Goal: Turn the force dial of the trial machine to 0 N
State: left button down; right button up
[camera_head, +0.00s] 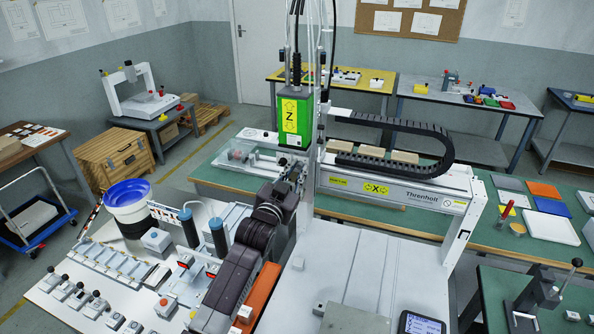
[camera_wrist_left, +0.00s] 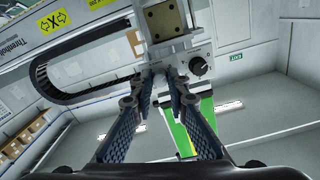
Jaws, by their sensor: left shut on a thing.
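My left gripper (camera_wrist_left: 166,76) is shut, its fingertips together at the lower edge of a pale plate on the gantry head. The small part between the fingertips is mostly hidden, so I cannot tell exactly what it is. A round black dial (camera_wrist_left: 198,66) with a light mark sits just right of the fingertips in the left wrist view; its scale is too small to read. In the head view my left gripper (camera_head: 294,177) is right below the green Z unit (camera_head: 292,122) of the gantry, and the dial does not show. My right gripper is not in view.
The gantry's X beam (camera_head: 385,192) and black cable chain (camera_head: 395,140) extend right of the gripper. A crowded white bench (camera_head: 60,297) with a blue-rimmed bowl (camera_head: 126,194) lies left. A green table (camera_head: 500,240) holds trays at right.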

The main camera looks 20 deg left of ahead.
pick_arm(q)
jog(key=shift+f+n, duration=0.25)
jog(key=shift+n, duration=0.05)
jog(key=c, duration=1.9)
grip_release()
jog(key=shift+r, duration=0.15)
jog(key=shift+s, duration=0.1)
jog(key=s, duration=1.2)
jog(key=shift+a, duration=0.2)
